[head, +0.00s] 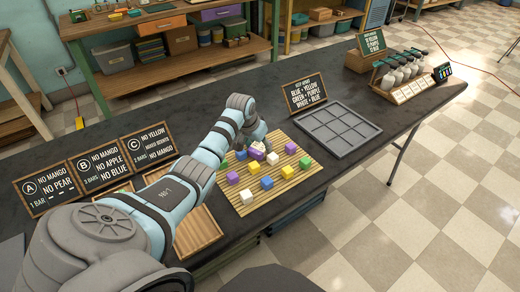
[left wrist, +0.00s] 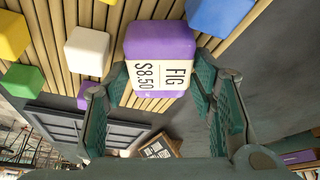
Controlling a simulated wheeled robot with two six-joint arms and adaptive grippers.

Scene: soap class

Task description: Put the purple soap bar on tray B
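A purple soap bar (head: 257,154) with a white label stands near the far side of a slatted wooden board (head: 240,206). In the left wrist view this purple bar (left wrist: 160,45) reads "FIG $8.50". My left gripper (head: 256,147) is over it, with a finger (left wrist: 112,82) on each side of the bar; the fingers look open, close to its sides. My right gripper is out of view.
Blue, yellow, green and white bars (head: 246,196) lie close around on the board. A wooden tray (head: 200,228) is beside my left forearm. Signs A (head: 45,188) and C (head: 150,147) flank B. A grey compartment tray (head: 338,130) stands to the right.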

